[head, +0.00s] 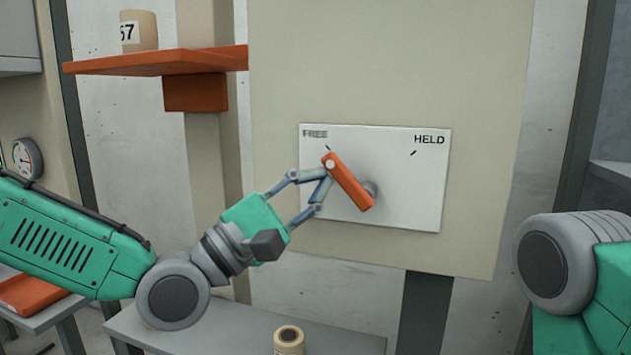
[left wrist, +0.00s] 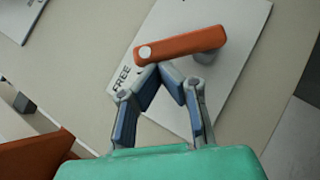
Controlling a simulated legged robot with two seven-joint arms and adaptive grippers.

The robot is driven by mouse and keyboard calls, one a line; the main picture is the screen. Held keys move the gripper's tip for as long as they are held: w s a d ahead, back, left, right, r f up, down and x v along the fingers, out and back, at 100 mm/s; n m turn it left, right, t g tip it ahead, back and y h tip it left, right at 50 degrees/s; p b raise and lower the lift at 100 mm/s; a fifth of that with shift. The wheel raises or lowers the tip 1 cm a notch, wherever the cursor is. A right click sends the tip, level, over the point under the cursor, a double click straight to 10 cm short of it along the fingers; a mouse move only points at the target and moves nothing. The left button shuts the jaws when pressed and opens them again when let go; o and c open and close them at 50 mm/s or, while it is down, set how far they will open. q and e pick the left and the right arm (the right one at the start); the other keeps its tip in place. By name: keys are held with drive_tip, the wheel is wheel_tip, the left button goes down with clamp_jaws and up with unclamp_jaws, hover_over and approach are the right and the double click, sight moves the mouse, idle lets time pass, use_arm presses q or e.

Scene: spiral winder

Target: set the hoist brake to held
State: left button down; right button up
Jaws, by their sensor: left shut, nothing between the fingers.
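The hoist brake is an orange lever (head: 347,181) on a white plate (head: 415,205) marked FREE at the upper left and HELD at the upper right. The lever slants up and left from its grey pivot, its free end near the FREE mark. My left gripper (head: 328,172) is shut and empty, its fingertips at the lever's free end. In the left wrist view the fingertips (left wrist: 158,70) meet just beside the orange lever (left wrist: 183,46), close to its pale end cap; I cannot tell whether they touch it. My right gripper is out of view; only part of my right arm shows.
An orange shelf (head: 160,62) with a tan spool (head: 138,31) juts out at the upper left. A low grey bench (head: 230,330) with another spool (head: 289,341) stands below. A round gauge (head: 27,158) is at the far left. The space before the plate's right half is clear.

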sight(340, 164)
use_arm(q)
drive_tip(key=r+m+g+p, duration=0.1)
drive_tip(key=m+g+p, duration=0.1)
drive_tip(key=m+p, duration=0.1)
drive_tip(key=d+r+m+g+y+p, duration=0.1)
drive_tip(key=p, duration=0.1)
drive_tip(key=shift+s+r+m, duration=0.25)
drive_tip(key=shift+r+m, duration=0.05)
drive_tip(key=shift+r, duration=0.05)
drive_tip(key=shift+d+r+m+g+y, duration=0.1)
drive_tip(key=shift+d+m+g+y, duration=0.1)
drive_tip(key=shift+m+g+y, duration=0.15)
drive_tip(key=shift+s+d+p, duration=0.15)
drive_tip(key=shift+d+p, duration=0.05)
drive_tip(key=shift+p, duration=0.3)
drive_tip(key=shift+s+d+r+p, duration=0.1)
drive_tip(key=shift+d+r+p, duration=0.2)
drive_tip(key=shift+d, duration=0.3)
drive_tip(key=shift+s+d+r, duration=0.2)
drive_tip(key=shift+s+d, duration=0.05)
drive_tip(key=shift+d, duration=0.45)
drive_tip(key=shift+s+d+b, duration=0.25)
drive_tip(key=shift+d+b, duration=0.05)
drive_tip(key=shift+d, duration=0.4)
drive_tip(key=shift+s+d+b, duration=0.2)
drive_tip(key=shift+d+b, duration=0.05)
drive_tip(key=shift+d, duration=0.45)
